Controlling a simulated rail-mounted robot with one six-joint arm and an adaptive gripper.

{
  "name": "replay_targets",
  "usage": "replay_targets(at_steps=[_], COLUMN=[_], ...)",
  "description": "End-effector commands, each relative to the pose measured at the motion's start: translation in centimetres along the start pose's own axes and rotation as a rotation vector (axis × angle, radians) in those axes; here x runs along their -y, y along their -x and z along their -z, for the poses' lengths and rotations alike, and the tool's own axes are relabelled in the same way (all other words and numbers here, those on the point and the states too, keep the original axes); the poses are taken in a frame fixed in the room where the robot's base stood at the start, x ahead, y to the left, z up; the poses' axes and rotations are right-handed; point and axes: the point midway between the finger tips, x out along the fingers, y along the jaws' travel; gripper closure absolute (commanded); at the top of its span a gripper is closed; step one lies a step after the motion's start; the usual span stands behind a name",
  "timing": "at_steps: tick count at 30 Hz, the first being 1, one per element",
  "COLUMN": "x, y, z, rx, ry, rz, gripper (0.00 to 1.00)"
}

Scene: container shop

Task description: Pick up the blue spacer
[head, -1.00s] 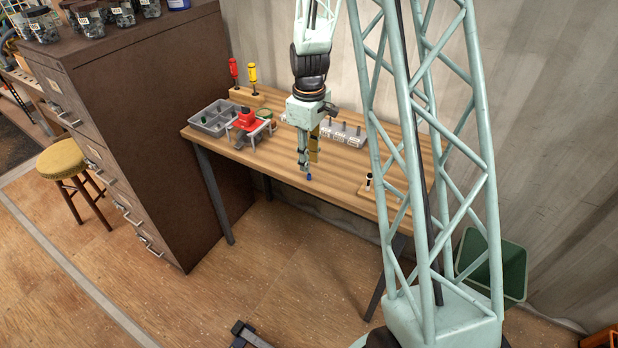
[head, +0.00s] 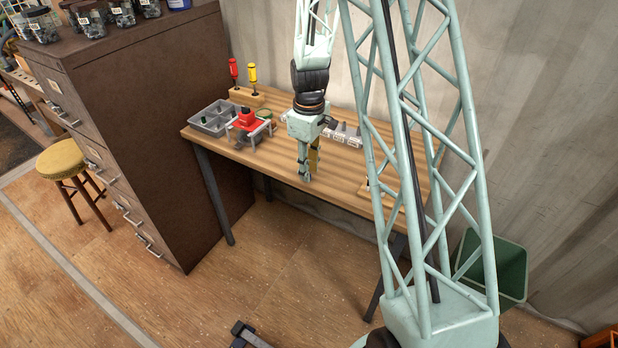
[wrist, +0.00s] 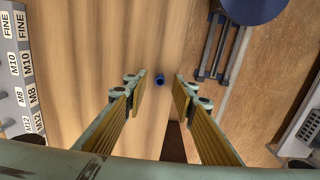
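The blue spacer (wrist: 159,79) is a small blue cylinder with a dark opening, on the wooden workbench (wrist: 90,40) near its edge. In the wrist view it shows in the gap between the fingertips of my gripper (wrist: 160,92), with clear space on both sides. My gripper is open and empty. In the head view my gripper (head: 306,179) points down at the front part of the workbench (head: 265,168), and I cannot make out the spacer there behind the fingers.
A grey labelled rack (wrist: 20,75) stands left in the wrist view. In the head view, a grey tray (head: 213,118), a red-topped device (head: 247,122) and two screwdrivers (head: 243,75) stand left of my gripper. A brown cabinet (head: 150,120) stands left of the bench.

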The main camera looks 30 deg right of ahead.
Motion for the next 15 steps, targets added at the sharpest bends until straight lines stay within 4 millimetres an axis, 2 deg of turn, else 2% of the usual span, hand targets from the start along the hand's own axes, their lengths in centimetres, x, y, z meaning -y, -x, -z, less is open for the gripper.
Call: replay_targets(at_steps=[6, 15], x=[0.01, 0.0], y=[-1.22, -1.33], z=[-0.01, 0.0], rx=[0.0, 0.0], ry=[0.0, 0.0], rz=[0.0, 0.0], gripper=[0.75, 0.75])
